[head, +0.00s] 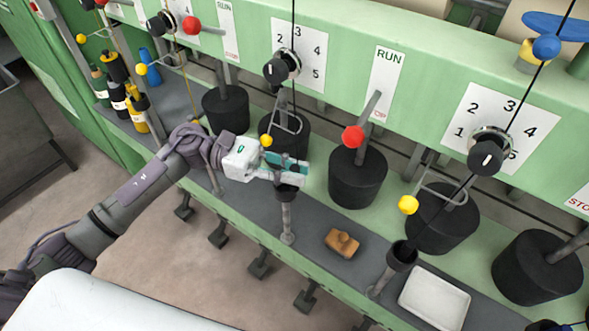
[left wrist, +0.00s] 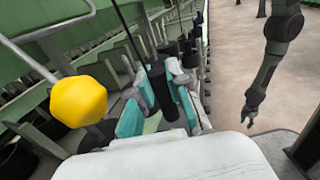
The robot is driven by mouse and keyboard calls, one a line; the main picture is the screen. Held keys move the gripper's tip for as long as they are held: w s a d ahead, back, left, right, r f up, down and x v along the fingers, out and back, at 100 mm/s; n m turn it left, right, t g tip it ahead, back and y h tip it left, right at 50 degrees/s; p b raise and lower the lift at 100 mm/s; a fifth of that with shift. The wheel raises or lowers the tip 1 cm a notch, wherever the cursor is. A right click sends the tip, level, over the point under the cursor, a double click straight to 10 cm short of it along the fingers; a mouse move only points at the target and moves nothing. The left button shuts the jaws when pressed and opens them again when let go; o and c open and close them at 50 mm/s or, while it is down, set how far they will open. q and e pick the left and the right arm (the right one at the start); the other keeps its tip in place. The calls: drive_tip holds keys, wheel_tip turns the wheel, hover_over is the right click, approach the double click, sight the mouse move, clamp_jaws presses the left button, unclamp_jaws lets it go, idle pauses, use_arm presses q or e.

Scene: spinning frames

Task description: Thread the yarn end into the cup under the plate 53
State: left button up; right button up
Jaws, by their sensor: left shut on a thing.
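My left gripper (head: 297,170), with teal finger pads, is shut just above a dark cup (head: 287,191) on a grey post at the ledge's front. The black yarn (head: 293,20) comes down past the dial to the fingers; its held end is too small to make out. In the left wrist view, the yarn (left wrist: 124,24) runs down to the left gripper (left wrist: 160,112). A dark cylinder (left wrist: 160,88), apparently the cup, shows between the pads. No plate reading 53 is legible. In that view my right gripper (left wrist: 249,118) hangs far off, too small to judge.
A yellow ball (head: 266,140) on a wire arm is close to the gripper and looms in the left wrist view (left wrist: 79,101). Black weights (head: 357,180) stand behind. A brown wooden block (head: 341,243), a second cup (head: 402,256) and a white tray (head: 434,298) are to the right.

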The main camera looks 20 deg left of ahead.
use_arm(q)
drive_tip(key=shift+w+a, duration=0.35)
drive_tip(key=shift+a, duration=0.1)
drive_tip(key=shift+w+a+f, duration=0.4)
drive_tip(key=shift+w+a, duration=0.3)
drive_tip(key=shift+a, duration=0.1)
wheel_tip(320, 180, down, 2)
drive_tip(key=b, duration=0.3)
drive_tip(key=shift+f+b, duration=0.15)
drive_tip(key=shift+b, duration=0.15)
drive_tip(key=shift+f+b, duration=0.25)
drive_tip(key=shift+b, duration=0.2)
use_arm(e)
wheel_tip(320, 180, down, 4)
drive_tip(key=shift+a+f, duration=0.1)
drive_tip(key=shift+f, duration=0.1)
use_arm(q)
drive_tip(key=o, duration=0.8)
drive_tip(key=a, duration=1.2)
drive_tip(key=shift+w+r, duration=0.1)
drive_tip(key=shift+w, duration=0.1)
use_arm(e)
drive_tip(key=shift+a, duration=0.1)
